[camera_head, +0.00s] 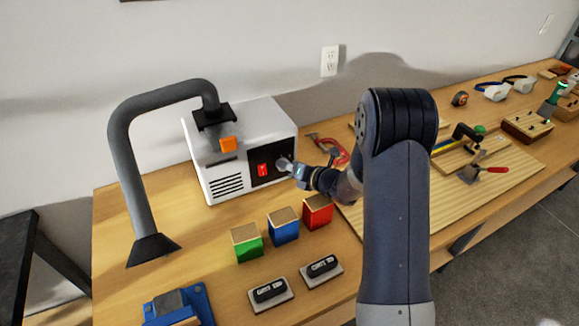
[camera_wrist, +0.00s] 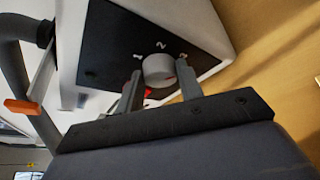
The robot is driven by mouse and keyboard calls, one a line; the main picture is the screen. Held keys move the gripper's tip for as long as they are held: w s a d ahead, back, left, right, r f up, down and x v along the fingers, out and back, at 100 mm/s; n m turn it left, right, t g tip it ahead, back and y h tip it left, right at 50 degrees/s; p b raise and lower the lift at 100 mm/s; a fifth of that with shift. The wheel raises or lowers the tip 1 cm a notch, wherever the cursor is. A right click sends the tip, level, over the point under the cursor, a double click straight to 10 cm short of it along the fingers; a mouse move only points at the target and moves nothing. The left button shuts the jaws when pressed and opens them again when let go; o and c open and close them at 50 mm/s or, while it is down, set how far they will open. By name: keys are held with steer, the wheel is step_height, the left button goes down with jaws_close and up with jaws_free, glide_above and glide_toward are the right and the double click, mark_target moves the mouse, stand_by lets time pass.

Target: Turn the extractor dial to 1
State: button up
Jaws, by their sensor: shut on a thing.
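The extractor (camera_head: 262,118) is a white box with a grey hose, standing on the bench against the wall. Its black front panel (camera_wrist: 112,45) carries the numbers 1, 2 and 3 in an arc above the round pale dial (camera_wrist: 158,68). In the head view the dial (camera_head: 284,163) sits right of a red switch (camera_head: 262,170). My gripper (camera_wrist: 160,82) has one finger on each side of the dial and is shut on it. In the head view my gripper (camera_head: 295,169) reaches the panel from the right. I cannot tell clearly which number the dial points to.
Green (camera_head: 246,243), blue (camera_head: 283,226) and red (camera_head: 317,212) blocks stand in front of the extractor. The hose (camera_head: 122,150) arches down at the left. A red clamp (camera_head: 333,150) lies behind my gripper. Two labelled pads lie near the front edge.

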steer(key=shift+c, duration=1.1)
